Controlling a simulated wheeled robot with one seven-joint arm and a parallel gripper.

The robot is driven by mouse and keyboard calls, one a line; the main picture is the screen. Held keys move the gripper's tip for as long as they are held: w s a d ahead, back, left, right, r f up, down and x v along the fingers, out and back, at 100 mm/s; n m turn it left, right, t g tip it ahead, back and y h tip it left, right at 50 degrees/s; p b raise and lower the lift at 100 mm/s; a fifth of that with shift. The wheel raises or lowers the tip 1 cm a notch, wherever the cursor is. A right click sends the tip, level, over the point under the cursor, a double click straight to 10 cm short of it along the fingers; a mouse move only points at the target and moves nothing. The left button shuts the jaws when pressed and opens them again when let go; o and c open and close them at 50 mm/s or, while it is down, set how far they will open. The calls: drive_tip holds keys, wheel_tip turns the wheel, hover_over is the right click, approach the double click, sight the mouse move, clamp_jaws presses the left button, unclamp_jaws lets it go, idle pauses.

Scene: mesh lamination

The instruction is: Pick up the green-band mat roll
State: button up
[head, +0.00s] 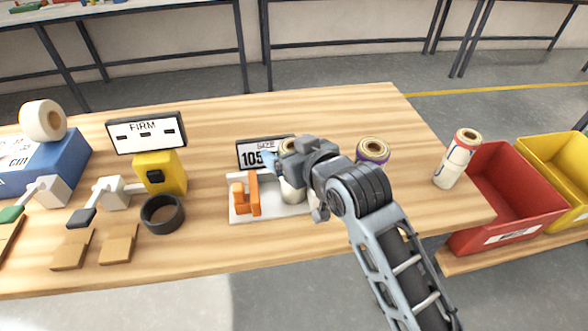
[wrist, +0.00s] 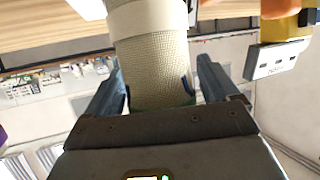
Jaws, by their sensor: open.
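The green-band mat roll (wrist: 155,62) is a pale, mesh-textured cylinder in the wrist view, with a white wrap around it and a green edge close to my palm. My gripper (wrist: 162,80) is open, with one finger on each side of the roll; I cannot tell whether either finger touches it. In the head view my gripper (head: 280,165) is over the white stand with the size display, and the roll (head: 292,192) stands upright there, mostly hidden behind my gripper and wrist.
A purple-band roll (head: 373,151) stands right of my wrist. Another wrapped roll (head: 456,162) stands near the table's right end. An orange block (head: 246,196) is on the stand's left. Red (head: 510,195) and yellow (head: 565,170) bins are at the right. A black ring (head: 162,214) lies left.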

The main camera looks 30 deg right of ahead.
drive_tip(key=shift+w, duration=0.1)
clamp_jaws()
idle(0.8)
